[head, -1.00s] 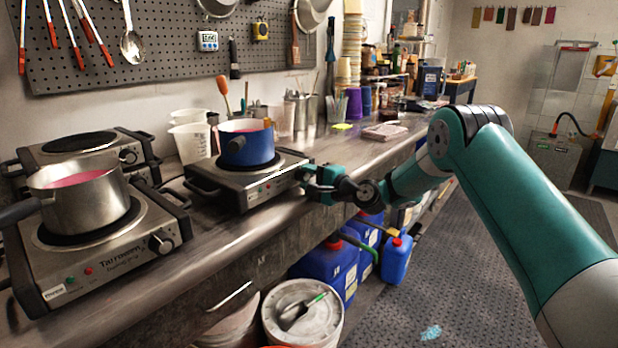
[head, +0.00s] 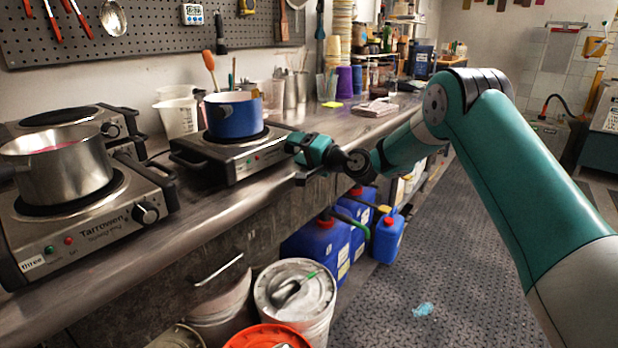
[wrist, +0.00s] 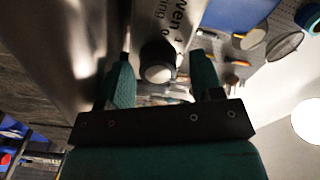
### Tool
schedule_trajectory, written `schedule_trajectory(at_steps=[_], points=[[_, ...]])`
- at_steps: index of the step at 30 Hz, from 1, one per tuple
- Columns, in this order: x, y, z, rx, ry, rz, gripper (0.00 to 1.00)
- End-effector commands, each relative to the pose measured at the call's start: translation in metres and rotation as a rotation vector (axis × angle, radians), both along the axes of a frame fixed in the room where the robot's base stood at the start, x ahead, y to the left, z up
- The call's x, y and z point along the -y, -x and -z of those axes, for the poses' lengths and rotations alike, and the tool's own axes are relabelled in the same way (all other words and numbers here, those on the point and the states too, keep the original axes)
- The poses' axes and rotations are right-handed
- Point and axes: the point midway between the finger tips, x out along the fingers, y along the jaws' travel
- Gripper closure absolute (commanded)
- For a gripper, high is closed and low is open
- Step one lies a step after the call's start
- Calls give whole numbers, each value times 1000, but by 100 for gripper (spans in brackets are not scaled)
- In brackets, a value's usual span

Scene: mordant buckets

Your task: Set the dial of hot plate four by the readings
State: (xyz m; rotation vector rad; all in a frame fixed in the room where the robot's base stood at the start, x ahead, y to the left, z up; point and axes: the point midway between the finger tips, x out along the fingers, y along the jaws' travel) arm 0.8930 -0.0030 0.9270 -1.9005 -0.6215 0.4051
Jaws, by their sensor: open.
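A hot plate (head: 232,172) with a blue pot (head: 233,116) on it stands on the steel bench in the head view. Its small front label is too small to read. My gripper (head: 292,152) is at its front right corner and hides its dial there. In the wrist view the dial (wrist: 158,66), a dark knob with a pale face, sits between the two open teal fingers of my gripper (wrist: 161,66). I cannot tell whether they touch it. Part of the printed lettering shows on the front panel beside it. The dial's setting is not readable.
A hot plate labelled three (head: 95,215) with a steel pot (head: 58,165) stands at the left, another plate (head: 60,118) behind it. Buckets (head: 294,290) and blue canisters (head: 322,242) stand below.

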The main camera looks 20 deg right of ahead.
Motion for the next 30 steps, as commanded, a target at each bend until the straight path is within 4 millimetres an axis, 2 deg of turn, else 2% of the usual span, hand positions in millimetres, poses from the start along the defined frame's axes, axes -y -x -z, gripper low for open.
schedule_trajectory(at_steps=[1,2,25,30], points=[[1,0,8,44,67,3,36],[1,0,8,74,109,3,36],[1,0,1,791,1092,4,36],[23,28,2,797,1106,6,36]])
